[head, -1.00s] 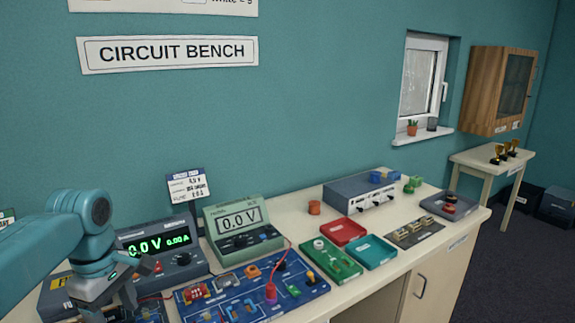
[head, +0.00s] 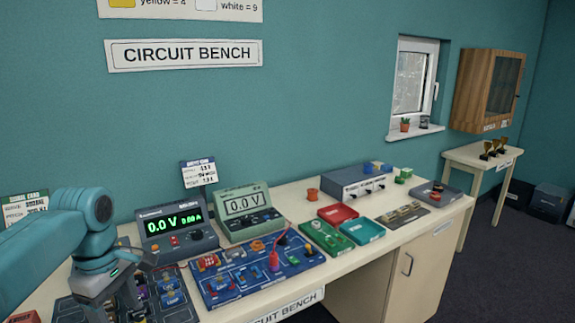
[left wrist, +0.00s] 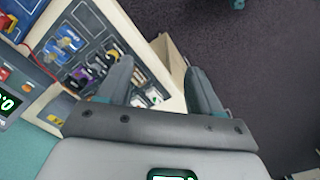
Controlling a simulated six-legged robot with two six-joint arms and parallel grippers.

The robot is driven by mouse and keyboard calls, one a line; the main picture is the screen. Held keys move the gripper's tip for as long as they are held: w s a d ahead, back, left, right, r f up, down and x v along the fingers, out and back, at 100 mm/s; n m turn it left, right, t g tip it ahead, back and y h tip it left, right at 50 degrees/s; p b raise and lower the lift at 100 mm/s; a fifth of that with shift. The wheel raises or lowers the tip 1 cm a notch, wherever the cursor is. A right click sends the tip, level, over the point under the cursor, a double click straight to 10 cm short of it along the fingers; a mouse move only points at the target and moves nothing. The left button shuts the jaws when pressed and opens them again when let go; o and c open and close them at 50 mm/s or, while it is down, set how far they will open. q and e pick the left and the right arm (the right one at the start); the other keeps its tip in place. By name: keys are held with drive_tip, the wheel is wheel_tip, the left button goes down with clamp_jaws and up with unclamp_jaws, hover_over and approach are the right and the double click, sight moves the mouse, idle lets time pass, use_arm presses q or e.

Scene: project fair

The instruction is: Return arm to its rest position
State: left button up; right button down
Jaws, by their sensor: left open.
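My left arm comes in from the left in the head view, in front of the circuit bench (head: 330,262). Its gripper (head: 118,312) is at the bottom left edge of that view, over or in front of a dark component board (head: 72,310) and partly cut off. In the left wrist view my left gripper (left wrist: 160,78) is open, its two fingers apart with nothing between them. That view shows the dark board (left wrist: 88,35) beyond one finger, the bench edge and dark floor. My right gripper is not in view.
A lit power supply (head: 178,238), a multimeter (head: 243,212) and a blue circuit board (head: 255,275) stand near my left arm. Red (head: 337,213) and teal (head: 362,231) trays lie farther right. Dark floor (head: 510,270) is open at the right.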

use_arm(q)
drive_tip(key=d+f+m+h, duration=0.1)
drive_tip(key=d+f+m, duration=0.25)
drive_tip(key=f, duration=0.55)
drive_tip(key=s+d+f+m+h, duration=0.15)
drive_tip(key=d+f, duration=0.25)
drive_tip(key=f, duration=0.5)
drive_tip(key=d+f+m, duration=0.3)
drive_tip(key=f, duration=0.6)
drive_tip(key=s+d+f+m, duration=0.2)
drive_tip(key=s+d+f, duration=0.2)
drive_tip(key=s+f, duration=0.3)
drive_tip(key=s+d+f+m+h, duration=0.1)
drive_tip(key=s+d+f+m, duration=0.2)
drive_tip(key=s+f, duration=0.4)
drive_tip(key=s+d, duration=0.1)
drive_tip(key=s, duration=0.5)
